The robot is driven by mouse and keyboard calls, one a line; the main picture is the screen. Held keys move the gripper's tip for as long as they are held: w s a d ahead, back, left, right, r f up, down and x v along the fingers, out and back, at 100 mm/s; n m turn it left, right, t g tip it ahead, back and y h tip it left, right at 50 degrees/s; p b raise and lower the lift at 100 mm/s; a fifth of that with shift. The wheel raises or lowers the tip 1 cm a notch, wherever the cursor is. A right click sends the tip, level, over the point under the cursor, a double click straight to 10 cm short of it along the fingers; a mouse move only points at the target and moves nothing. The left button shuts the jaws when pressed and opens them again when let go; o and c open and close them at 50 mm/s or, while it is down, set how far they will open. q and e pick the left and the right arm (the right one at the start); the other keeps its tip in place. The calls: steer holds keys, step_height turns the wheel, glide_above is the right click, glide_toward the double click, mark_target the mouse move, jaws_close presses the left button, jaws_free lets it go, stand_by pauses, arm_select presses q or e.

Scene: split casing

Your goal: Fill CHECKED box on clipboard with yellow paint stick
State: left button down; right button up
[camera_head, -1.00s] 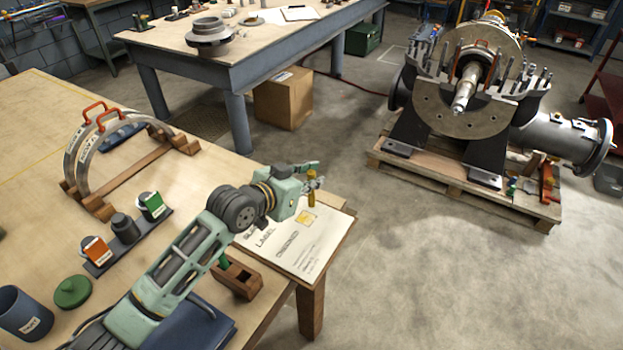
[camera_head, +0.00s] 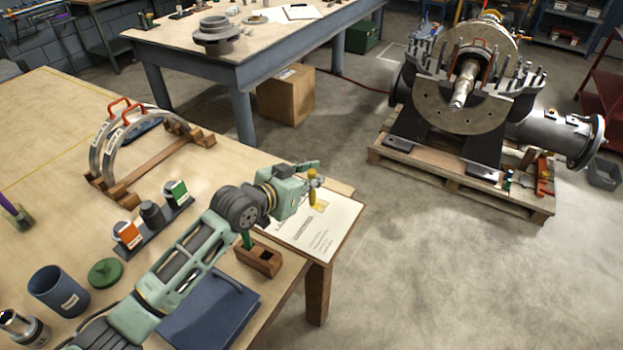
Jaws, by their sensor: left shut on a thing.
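The clipboard (camera_head: 327,236) lies at the right corner of the near wooden table, with a white printed sheet on it. A yellow patch (camera_head: 321,205) shows on the sheet near its upper part. My left gripper (camera_head: 314,184) is over the sheet's upper part, shut on the yellow paint stick (camera_head: 312,195). The stick points down beside the yellow patch; I cannot tell whether its tip touches the paper. My left wrist hides the sheet's left part, and the print is too small to read. My right gripper is not in view.
A wooden block holder (camera_head: 258,260) with a green stick and a blue folder (camera_head: 210,315) lie near my left arm. Orange and green cards (camera_head: 130,236) stand in a rack. Curved metal rings (camera_head: 130,150) rest on wooden supports.

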mark_target(312, 171)
arm_select(q)
steer(key=shift+w+d+r+p, duration=0.1)
steer(key=shift+r+p, duration=0.2)
steer(key=shift+r, duration=0.2)
steer(key=shift+w+d+r+p, duration=0.1)
steer(key=shift+r+p, duration=0.2)
steer(key=shift+r, duration=0.15)
steer(key=shift+s+a+r+p, duration=0.1)
steer(key=shift+r+p, duration=0.25)
steer(key=shift+r, duration=0.1)
steer(key=shift+s+a+r+p, duration=0.1)
steer(key=shift+r+p, duration=0.2)
steer(key=shift+r, duration=0.15)
steer(key=shift+r+p, duration=0.55)
steer(key=shift+r, duration=0.05)
